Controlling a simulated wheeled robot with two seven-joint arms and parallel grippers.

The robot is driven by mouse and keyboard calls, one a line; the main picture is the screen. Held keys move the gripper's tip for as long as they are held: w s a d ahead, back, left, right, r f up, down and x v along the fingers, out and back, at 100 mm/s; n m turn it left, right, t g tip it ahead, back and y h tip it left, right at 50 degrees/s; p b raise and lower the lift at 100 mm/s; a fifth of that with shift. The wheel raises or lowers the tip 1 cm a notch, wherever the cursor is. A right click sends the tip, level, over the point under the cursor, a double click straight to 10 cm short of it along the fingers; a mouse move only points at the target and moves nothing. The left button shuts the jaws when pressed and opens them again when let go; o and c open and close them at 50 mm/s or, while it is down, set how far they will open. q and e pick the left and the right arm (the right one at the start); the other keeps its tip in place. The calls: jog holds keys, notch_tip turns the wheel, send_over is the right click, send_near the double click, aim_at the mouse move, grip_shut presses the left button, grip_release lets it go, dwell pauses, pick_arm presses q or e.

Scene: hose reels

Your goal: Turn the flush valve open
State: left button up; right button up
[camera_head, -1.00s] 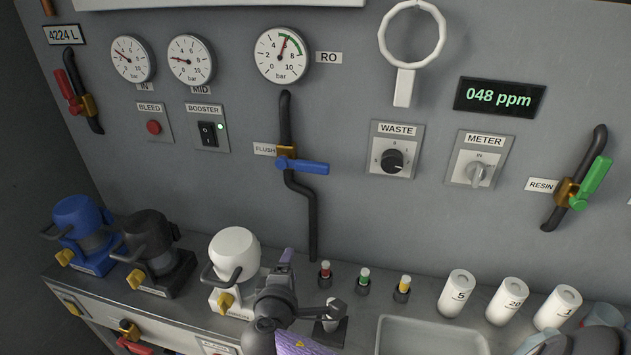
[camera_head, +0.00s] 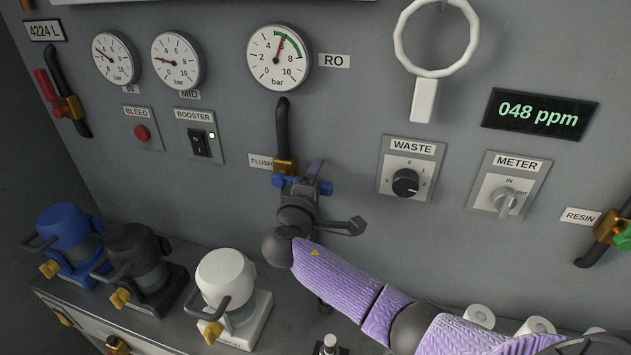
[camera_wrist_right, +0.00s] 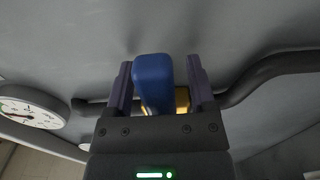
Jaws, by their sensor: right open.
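The flush valve has a blue lever (camera_head: 326,188) and a brass body (camera_head: 284,166) on a dark vertical pipe (camera_head: 282,128), beside the FLUSH label (camera_head: 261,162). My right gripper (camera_head: 312,172) is up at the valve, in front of the lever, and hides part of it. In the right wrist view, the blue lever (camera_wrist_right: 154,84) stands between the two open fingers of the right gripper (camera_wrist_right: 160,85), with the brass body (camera_wrist_right: 182,98) behind it. A gap shows on the right side of the lever; on the left the finger is close to it. My left gripper is not in view.
The WASTE knob panel (camera_head: 408,168) and METER switch (camera_head: 506,202) are on the wall to the right. Blue, black and white housings (camera_head: 222,290) stand on the counter at lower left. The RO gauge (camera_head: 278,57) is above the valve.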

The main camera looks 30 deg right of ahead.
jog(key=shift+c, duration=0.3)
grip_shut()
dwell(0.5)
dwell(0.6)
